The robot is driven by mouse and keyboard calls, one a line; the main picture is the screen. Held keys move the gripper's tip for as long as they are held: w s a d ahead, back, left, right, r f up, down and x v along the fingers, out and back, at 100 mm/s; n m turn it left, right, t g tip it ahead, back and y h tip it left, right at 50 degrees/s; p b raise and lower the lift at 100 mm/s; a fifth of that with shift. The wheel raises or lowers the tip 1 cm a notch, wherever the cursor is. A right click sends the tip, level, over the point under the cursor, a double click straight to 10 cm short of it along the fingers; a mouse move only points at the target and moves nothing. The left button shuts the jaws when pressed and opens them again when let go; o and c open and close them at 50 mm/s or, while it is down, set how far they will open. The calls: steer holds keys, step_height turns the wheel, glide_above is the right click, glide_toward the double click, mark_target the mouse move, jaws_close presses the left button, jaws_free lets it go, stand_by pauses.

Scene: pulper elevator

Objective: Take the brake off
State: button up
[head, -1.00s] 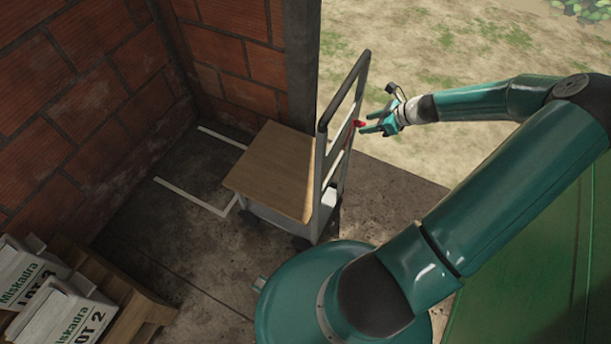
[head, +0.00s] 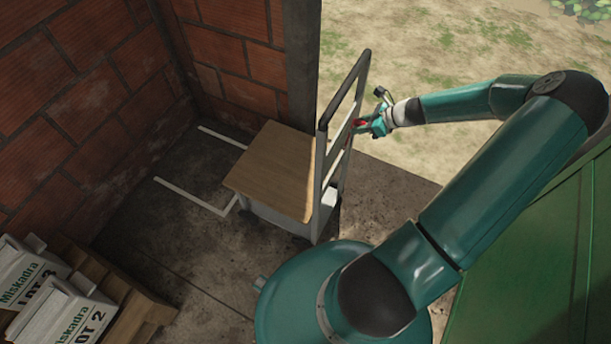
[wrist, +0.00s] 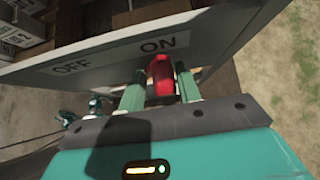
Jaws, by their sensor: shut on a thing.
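The cart (head: 268,170) has a wooden deck and a grey upright push frame, and it stands on the concrete floor. A red brake lever (wrist: 162,76) shows in the wrist view beside the "ON" end of a pale panel (wrist: 110,52), which reads "OFF" further left. My gripper (head: 366,125) is at the right side of the cart's frame in the head view. Its two fingers stand on either side of the red lever and are shut on it. In the head view the lever is mostly hidden by the fingers.
Brick walls (head: 80,75) close off the left and back. White lines (head: 190,196) mark the floor left of the cart. White "Miskadra" packages (head: 62,312) sit on a wooden pallet (head: 150,312) at lower left. Open dirt ground (head: 440,55) lies to the right.

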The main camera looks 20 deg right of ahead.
mark_target(343, 136)
steer(key=shift+d+r, duration=0.1)
steer(key=shift+d, duration=0.15)
steer(key=shift+a+r, duration=0.1)
steer(key=shift+c, duration=0.3)
steer(key=shift+s+a+r, duration=0.4)
steer(key=shift+s+a, duration=0.2)
steer(key=shift+a, duration=0.2)
steer(key=shift+c, duration=0.4)
steer(key=shift+s+a, duration=0.15)
steer(key=shift+a, duration=0.2)
steer(key=shift+s+a+r, duration=0.15)
steer(key=shift+s+a, duration=0.3)
steer(key=shift+a, duration=0.05)
steer(key=shift+s+a+r, duration=0.15)
steer(key=shift+s+a, duration=0.25)
steer(key=shift+a, duration=0.1)
